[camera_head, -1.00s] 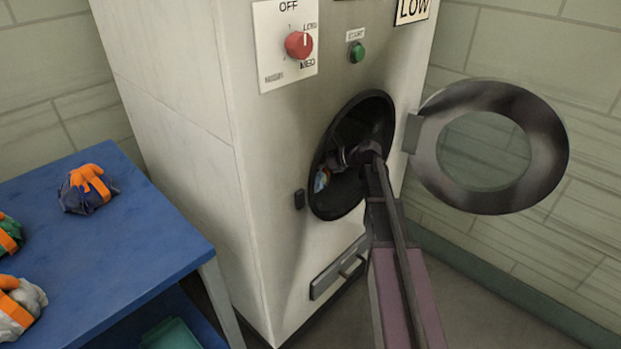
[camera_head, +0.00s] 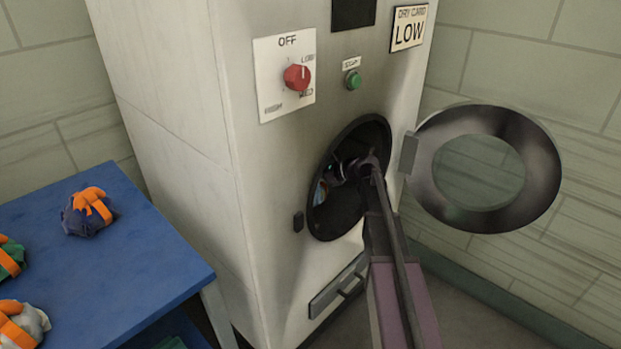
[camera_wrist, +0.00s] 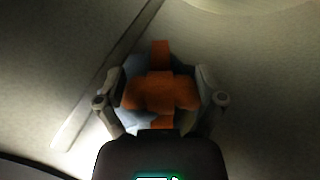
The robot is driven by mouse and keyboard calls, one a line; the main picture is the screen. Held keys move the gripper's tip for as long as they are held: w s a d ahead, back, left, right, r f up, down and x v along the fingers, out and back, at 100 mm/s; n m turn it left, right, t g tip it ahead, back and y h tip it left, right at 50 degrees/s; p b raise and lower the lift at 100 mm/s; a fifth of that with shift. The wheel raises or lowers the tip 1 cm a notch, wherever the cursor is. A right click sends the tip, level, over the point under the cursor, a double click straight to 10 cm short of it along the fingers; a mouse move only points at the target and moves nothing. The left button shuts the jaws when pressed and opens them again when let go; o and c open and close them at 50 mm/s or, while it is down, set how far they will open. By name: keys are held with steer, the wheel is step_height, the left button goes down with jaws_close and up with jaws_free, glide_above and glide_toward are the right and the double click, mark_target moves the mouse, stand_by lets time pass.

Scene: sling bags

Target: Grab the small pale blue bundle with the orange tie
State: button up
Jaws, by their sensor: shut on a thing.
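The small pale blue bundle (camera_wrist: 133,66) with its orange tie (camera_wrist: 160,92) shows in the wrist view. My gripper (camera_wrist: 160,100) is shut on it, one finger on each side. In the head view my arm reaches through the round opening of the dryer (camera_head: 262,190), and my gripper (camera_head: 338,172) is dark and small inside the drum. A bit of the bundle (camera_head: 322,188), pale blue with orange, shows at the left edge of the opening; the rest is hidden.
The dryer's round door (camera_head: 436,170) stands open on the right. A blue table (camera_head: 130,260) on the left holds a dark purple bundle (camera_head: 75,217), a green one (camera_head: 8,262) and a grey one (camera_head: 35,320), all orange-tied.

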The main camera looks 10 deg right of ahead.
steer(key=shift+r+p, duration=3.35)
steer(key=shift+r, duration=0.4)
